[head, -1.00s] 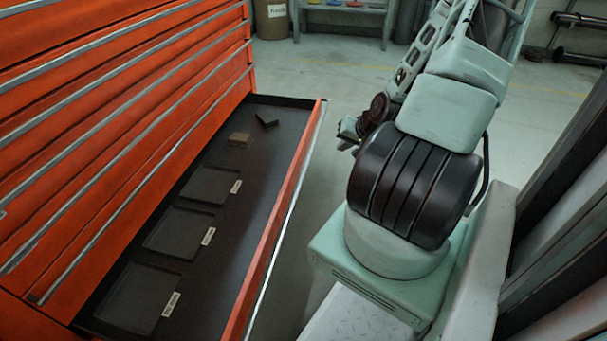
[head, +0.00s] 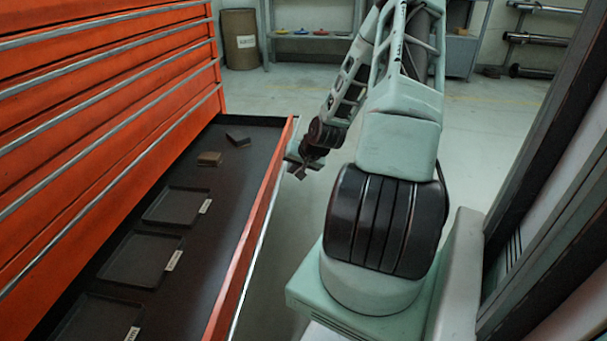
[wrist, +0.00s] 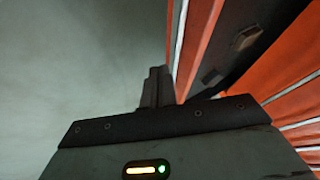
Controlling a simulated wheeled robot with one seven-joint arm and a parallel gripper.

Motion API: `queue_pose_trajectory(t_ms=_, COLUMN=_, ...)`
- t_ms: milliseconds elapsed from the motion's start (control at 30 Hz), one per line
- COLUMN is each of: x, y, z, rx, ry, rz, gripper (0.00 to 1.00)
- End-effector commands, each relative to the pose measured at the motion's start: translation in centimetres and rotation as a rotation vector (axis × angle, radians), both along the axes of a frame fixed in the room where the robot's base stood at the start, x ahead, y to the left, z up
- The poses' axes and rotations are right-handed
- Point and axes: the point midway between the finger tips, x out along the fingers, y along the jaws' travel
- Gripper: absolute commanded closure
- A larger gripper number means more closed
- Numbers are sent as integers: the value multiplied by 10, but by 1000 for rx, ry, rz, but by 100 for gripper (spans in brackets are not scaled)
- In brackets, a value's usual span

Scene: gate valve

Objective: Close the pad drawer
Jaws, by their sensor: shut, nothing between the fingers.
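The pad drawer (head: 196,252) is pulled out of the orange cabinet. It holds shallow square trays with white labels and two small brown blocks. Its orange front panel (head: 248,235) has a pale handle rail along the outer side. My gripper (head: 298,170) is just outside that front, near its far end. In the wrist view the fingers (wrist: 157,86) are together with nothing between them, and the drawer front (wrist: 198,38) is just to their right. I cannot tell whether the fingers touch it.
The cabinet (head: 110,90) with several shut drawers fills the left. Dark upright frames (head: 545,160) stand close on the right. Open floor (head: 490,130) lies beyond my arm. A brown drum (head: 240,40) and a shelf (head: 310,37) stand at the back.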

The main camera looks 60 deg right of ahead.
Motion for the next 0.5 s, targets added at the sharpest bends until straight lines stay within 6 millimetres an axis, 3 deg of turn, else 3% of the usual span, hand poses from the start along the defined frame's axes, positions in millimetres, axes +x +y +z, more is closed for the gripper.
queue_pose_trajectory(t_ms=500, x=6, y=3, z=1, rx=0, ry=0, rz=0, gripper=100)
